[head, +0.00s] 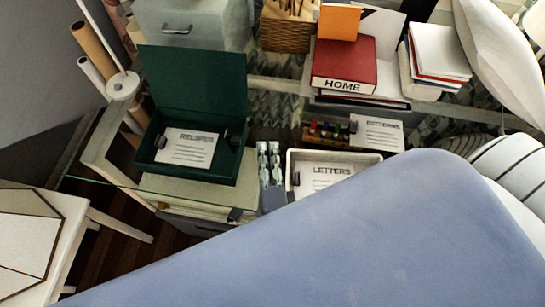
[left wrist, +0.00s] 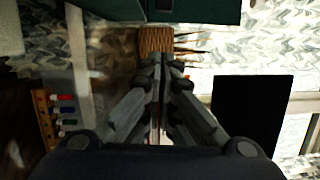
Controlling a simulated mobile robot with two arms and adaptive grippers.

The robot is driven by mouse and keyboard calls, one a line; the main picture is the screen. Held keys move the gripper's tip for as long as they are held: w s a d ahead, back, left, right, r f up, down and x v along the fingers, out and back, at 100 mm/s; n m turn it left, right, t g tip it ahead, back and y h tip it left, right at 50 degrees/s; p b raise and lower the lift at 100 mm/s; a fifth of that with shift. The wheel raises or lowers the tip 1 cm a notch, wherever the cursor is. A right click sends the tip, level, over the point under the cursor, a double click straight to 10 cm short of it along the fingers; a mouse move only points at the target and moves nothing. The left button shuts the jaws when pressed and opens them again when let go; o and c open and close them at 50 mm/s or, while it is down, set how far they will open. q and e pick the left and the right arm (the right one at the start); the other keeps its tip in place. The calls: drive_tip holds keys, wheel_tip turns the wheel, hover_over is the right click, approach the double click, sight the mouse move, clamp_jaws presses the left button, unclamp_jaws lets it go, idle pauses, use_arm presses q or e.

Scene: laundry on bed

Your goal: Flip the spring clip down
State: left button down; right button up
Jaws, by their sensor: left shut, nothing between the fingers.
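An open dark green box (head: 195,88) holds a white sheet marked RECIPES (head: 186,146). Small dark clips sit at its left side (head: 161,139) and right side (head: 234,141); their position, up or down, is too small to tell. A pale tray (head: 372,158) holds a LETTERS sheet (head: 330,175), with a dark clip (head: 296,178) at its left. My left gripper (head: 268,147) is between the green box and the tray, apart from the clips. In the left wrist view its fingers (left wrist: 161,62) are together and empty. My right gripper is out of view.
A rack of coloured bottles (head: 326,131) stands behind the tray, beside a white card (head: 377,133). A wicker basket (head: 286,35) and a red HOME book (head: 343,65) are farther back. A large blue-grey surface (head: 330,245) hides the lower right.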

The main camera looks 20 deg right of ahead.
sight(233, 142)
use_arm(q)
drive_tip(key=shift+w+a+r+p, duration=0.1)
drive_tip(key=shift+w+a+p, duration=0.15)
drive_tip(key=shift+a, duration=0.35)
drive_tip(key=shift+w+a+r+p, duration=0.1)
drive_tip(key=shift+w+a, duration=0.25)
drive_tip(key=shift+a, duration=0.25)
drive_tip(key=shift+w+a+f, duration=0.1)
drive_tip(key=shift+w+a, duration=0.05)
drive_tip(key=shift+a, duration=0.2)
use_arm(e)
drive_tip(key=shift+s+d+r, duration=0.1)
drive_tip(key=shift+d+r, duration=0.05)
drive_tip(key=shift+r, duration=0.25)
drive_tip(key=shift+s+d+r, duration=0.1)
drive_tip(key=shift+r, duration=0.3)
use_arm(q)
drive_tip(key=shift+d, duration=0.1)
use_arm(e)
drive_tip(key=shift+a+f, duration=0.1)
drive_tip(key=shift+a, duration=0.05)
use_arm(q)
drive_tip(key=shift+w+n, duration=0.1)
drive_tip(key=shift+n, duration=0.2)
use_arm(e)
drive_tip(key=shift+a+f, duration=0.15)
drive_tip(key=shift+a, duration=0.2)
